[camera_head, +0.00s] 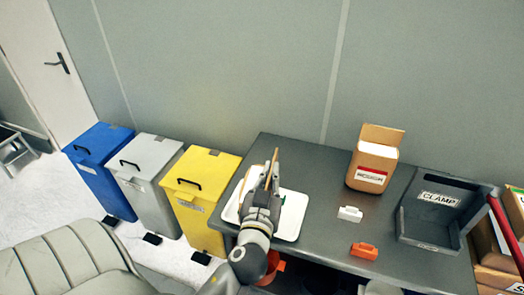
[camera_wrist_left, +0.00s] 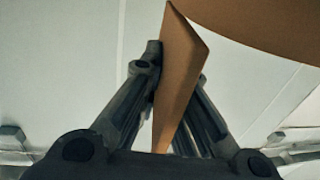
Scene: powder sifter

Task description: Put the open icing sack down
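My left gripper (camera_head: 262,190) is above the white tray (camera_head: 289,228) at the left end of the grey table. A thin tan-brown piece, which I take to be the open icing sack (camera_head: 274,158), stands up between its fingers. The left wrist view shows the brown panel (camera_wrist_left: 179,75) with a finger of the gripper (camera_wrist_left: 178,85) on each side. A wider brown part (camera_wrist_left: 270,25) fills the upper right there. The gripper hides most of the sack in the head view; I cannot tell whether it touches the tray. My right gripper is not in view.
On the table (camera_head: 330,180) stand an open brown carton (camera_head: 375,160), a white clamp (camera_head: 350,214), an orange clamp (camera_head: 364,250) and a grey bin labelled CLAMP (camera_head: 438,200). Yellow (camera_head: 200,190), grey (camera_head: 146,170) and blue (camera_head: 100,160) lidded bins stand left of the table.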

